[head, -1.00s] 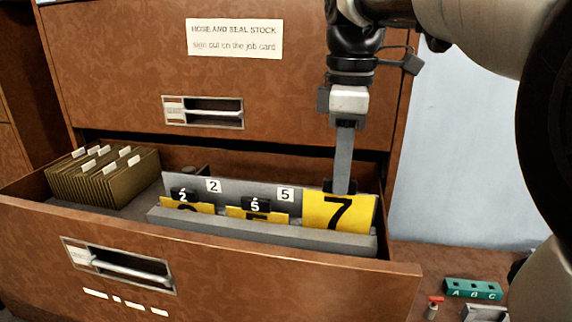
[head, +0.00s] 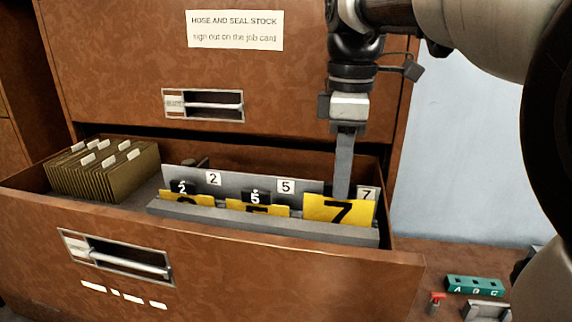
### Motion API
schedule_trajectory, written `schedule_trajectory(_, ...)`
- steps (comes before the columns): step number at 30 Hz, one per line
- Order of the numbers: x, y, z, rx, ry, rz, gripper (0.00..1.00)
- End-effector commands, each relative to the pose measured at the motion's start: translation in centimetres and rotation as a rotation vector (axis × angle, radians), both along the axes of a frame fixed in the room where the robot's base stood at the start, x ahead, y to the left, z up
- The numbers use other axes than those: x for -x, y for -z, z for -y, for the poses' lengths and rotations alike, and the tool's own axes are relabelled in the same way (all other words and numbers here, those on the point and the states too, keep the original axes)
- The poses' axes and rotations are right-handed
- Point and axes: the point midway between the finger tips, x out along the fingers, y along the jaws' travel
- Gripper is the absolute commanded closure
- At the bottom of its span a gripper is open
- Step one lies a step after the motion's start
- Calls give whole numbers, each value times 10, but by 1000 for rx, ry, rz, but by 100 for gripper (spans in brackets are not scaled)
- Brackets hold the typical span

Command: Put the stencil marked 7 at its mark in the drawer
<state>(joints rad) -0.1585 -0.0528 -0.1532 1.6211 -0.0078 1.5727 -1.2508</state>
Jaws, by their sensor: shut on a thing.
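The yellow stencil marked 7 (head: 322,208) stands upright at the right end of the grey rack (head: 260,225) in the open drawer. Its lower part is hidden behind the rack's front wall. My gripper (head: 342,190) points down behind the stencil's top and is shut on it; the fingertips are mostly hidden by the stencil. The white 7 mark (head: 367,193) shows on the rack's back plate, just right of my gripper and above the stencil's top edge.
Yellow stencils marked 2 (head: 183,195) and 5 (head: 256,205) stand in the rack below their own marks. Brown folders (head: 95,172) fill the drawer's left side. The closed upper drawer (head: 290,75) rises close behind my gripper.

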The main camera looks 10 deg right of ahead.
Motion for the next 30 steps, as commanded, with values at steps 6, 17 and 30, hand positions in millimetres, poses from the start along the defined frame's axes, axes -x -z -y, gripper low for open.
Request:
schedule_trajectory(6,0,0,0,0,0,1,100)
schedule_trajectory(17,0,1,0,0,0,0,100)
schedule_trajectory(30,0,12,0,0,0,0,100)
